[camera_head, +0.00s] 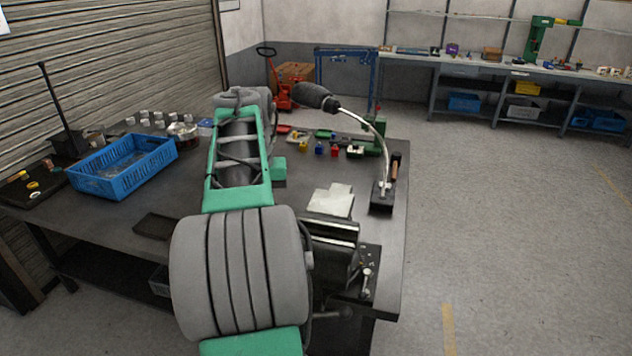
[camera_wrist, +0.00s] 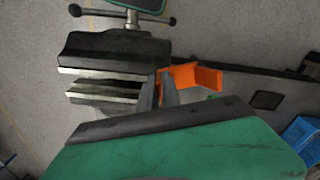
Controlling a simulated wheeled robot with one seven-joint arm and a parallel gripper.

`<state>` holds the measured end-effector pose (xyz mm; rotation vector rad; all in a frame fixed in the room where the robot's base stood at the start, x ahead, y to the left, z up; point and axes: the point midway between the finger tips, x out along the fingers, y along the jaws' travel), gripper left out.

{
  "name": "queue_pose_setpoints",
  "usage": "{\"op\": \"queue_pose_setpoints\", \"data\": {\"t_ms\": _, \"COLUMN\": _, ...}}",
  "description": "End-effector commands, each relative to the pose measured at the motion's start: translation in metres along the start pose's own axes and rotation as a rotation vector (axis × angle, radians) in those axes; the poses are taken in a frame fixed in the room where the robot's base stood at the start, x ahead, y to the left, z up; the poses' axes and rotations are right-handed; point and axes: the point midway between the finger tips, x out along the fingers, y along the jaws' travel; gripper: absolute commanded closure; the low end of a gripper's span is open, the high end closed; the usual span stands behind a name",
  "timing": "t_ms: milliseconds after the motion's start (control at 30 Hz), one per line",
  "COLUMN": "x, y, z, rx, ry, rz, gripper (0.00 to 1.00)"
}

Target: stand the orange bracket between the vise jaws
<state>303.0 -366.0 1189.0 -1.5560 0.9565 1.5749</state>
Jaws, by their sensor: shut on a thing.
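The orange bracket (camera_wrist: 196,75) shows in the wrist view, just right of the vise jaws, as an angled piece with one plate reaching to the right. My gripper (camera_wrist: 163,78) is shut on its left end, and the fingers hide part of it. The vise (camera_wrist: 115,58) is left of my fingers, its two jaws parallel with a gap between them. The bracket is beside this gap, not in it; its height above the bench cannot be told. In the head view the vise (camera_head: 330,236) is partly behind my arm, which hides my gripper and the bracket.
The dark workbench (camera_head: 100,214) carries a blue crate (camera_head: 123,170), a small dark tray (camera_head: 156,226) and a pale plate (camera_head: 331,200) behind the vise. A lamp (camera_head: 316,97) on a curved stem stands at the bench's right. The vise handle (camera_wrist: 122,15) sticks out sideways.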

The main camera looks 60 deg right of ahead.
Motion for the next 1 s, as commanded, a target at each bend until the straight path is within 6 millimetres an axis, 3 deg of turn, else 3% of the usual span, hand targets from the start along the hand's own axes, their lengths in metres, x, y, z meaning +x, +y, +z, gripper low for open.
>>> {"op": "queue_pose_setpoints", "data": {"t_ms": 33, "x": -0.015, "y": 0.033, "z": -0.005, "rx": 0.083, "ry": -0.001, "rz": -0.004, "gripper": 1.0}}
{"op": "queue_pose_setpoints", "data": {"t_ms": 100, "x": -0.027, "y": 0.068, "z": -0.008, "rx": 0.175, "ry": -0.003, "rz": -0.009, "gripper": 1.0}}
{"op": "queue_pose_setpoints", "data": {"t_ms": 200, "x": -0.038, "y": 0.105, "z": -0.007, "rx": 0.27, "ry": -0.004, "rz": -0.016, "gripper": 1.0}}
{"op": "queue_pose_setpoints", "data": {"t_ms": 300, "x": -0.044, "y": 0.125, "z": -0.005, "rx": 0.323, "ry": -0.004, "rz": -0.021, "gripper": 1.0}}
{"op": "queue_pose_setpoints", "data": {"t_ms": 567, "x": -0.032, "y": 0.13, "z": -0.005, "rx": 0.336, "ry": -0.005, "rz": -0.022, "gripper": 1.0}}
{"op": "queue_pose_setpoints", "data": {"t_ms": 1000, "x": 0.017, "y": 0.128, "z": -0.005, "rx": 0.334, "ry": -0.004, "rz": -0.022, "gripper": 1.0}}
